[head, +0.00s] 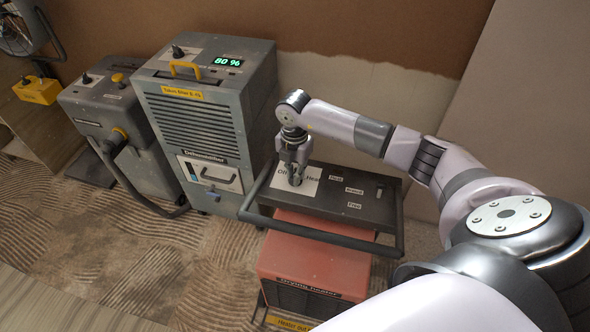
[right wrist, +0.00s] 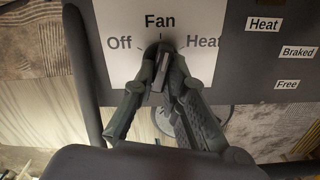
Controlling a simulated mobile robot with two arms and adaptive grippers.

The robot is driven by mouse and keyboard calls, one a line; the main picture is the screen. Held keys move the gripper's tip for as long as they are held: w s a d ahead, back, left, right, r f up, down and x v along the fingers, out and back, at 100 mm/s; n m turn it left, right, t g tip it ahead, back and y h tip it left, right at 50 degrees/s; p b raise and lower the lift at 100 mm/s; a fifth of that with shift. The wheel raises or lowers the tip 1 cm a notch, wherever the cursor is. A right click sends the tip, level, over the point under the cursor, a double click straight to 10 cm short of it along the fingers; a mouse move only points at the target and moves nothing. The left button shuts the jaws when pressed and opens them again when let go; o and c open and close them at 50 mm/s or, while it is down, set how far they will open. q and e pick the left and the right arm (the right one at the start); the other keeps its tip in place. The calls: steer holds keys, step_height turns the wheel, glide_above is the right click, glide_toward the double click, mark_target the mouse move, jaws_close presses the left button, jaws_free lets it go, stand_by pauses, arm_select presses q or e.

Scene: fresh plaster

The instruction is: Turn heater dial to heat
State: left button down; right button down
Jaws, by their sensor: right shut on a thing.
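The drying heater (head: 312,262) has a red body under a dark top panel (head: 350,205). A white plate (right wrist: 115,62) on the panel reads Off, Fan and Heat from left to right in the right wrist view. The dark dial (right wrist: 160,58) sits at the plate's lower middle, below the Fan mark. Its bar runs nearly upright, tilted slightly to the right; its exact setting is hard to tell. My right gripper (right wrist: 162,72) is shut on the dial, with one finger on each side. In the head view my right gripper (head: 297,176) points down at the plate and hides the dial.
Small labels Heat (right wrist: 264,24), Braked and Free are on the panel. A dark tubular handle (head: 310,232) runs around the heater's front. A grey dehumidifier (head: 205,120) with a green display stands left of it, and another grey machine (head: 105,105) stands farther left.

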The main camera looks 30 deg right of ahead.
steer(key=m+p, duration=0.1)
steer(key=m, duration=0.1)
steer(key=m+p, duration=0.1)
steer(key=m, duration=0.2)
steer(key=shift+w+r+m, duration=0.15)
steer(key=shift+r+m, duration=0.05)
steer(key=shift+m, duration=0.1)
steer(key=shift+w+f+m+p, duration=0.1)
steer(key=shift+m+p, duration=0.75)
steer(key=shift+m, duration=0.85)
steer(key=c, duration=1.6)
jaws_free()
step_height(320, 180, up, 12)
steer(key=shift+f, duration=0.1)
